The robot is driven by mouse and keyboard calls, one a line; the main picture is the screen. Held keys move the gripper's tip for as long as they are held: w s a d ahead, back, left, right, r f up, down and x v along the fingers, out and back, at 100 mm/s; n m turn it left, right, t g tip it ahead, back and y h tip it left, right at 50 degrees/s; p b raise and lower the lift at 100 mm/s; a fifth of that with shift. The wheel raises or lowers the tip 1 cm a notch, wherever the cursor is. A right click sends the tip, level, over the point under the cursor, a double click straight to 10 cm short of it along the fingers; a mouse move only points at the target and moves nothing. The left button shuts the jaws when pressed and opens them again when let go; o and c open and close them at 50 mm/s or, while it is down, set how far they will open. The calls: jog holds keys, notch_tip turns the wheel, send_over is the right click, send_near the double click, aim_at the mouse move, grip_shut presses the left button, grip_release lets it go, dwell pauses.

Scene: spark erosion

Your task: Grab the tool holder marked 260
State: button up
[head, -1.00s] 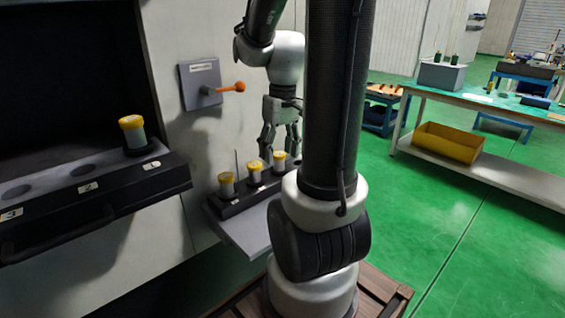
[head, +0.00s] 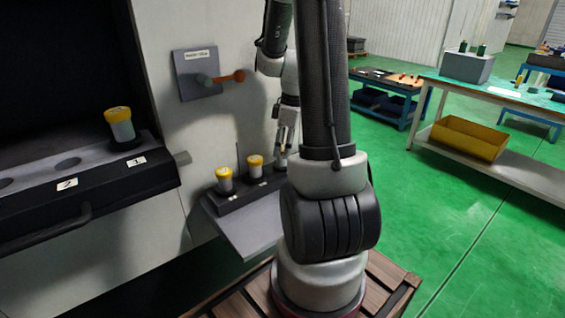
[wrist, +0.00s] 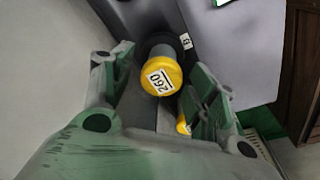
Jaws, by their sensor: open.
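The tool holder marked 260 (wrist: 162,77) shows in the wrist view, with a yellow cap, a white label and a dark body. My gripper (wrist: 157,62) is open, with one finger on each side of this holder; I cannot tell whether either touches it. In the head view my gripper (head: 287,140) hangs over the right end of a small rack, partly hidden by my arm. Two yellow-capped holders stand upright in that rack, a left one (head: 224,181) and a middle one (head: 255,167). Their labels are too small to read there.
The dark rack (head: 236,200) sits on a grey shelf (head: 250,228) at the machine wall. Another yellow-capped holder (head: 120,126) stands by slot 1 in the machine's opening. Another yellow cap (wrist: 182,125) is partly hidden by my gripper.

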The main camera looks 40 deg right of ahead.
aim_at(282, 155)
jog(key=f, duration=0.3)
jog(key=shift+w+a+f, duration=0.15)
jog(key=shift+a+f, duration=0.05)
jog(key=shift+f, duration=0.15)
jog(key=shift+c, duration=0.4)
jog(key=shift+r, duration=0.1)
grip_shut()
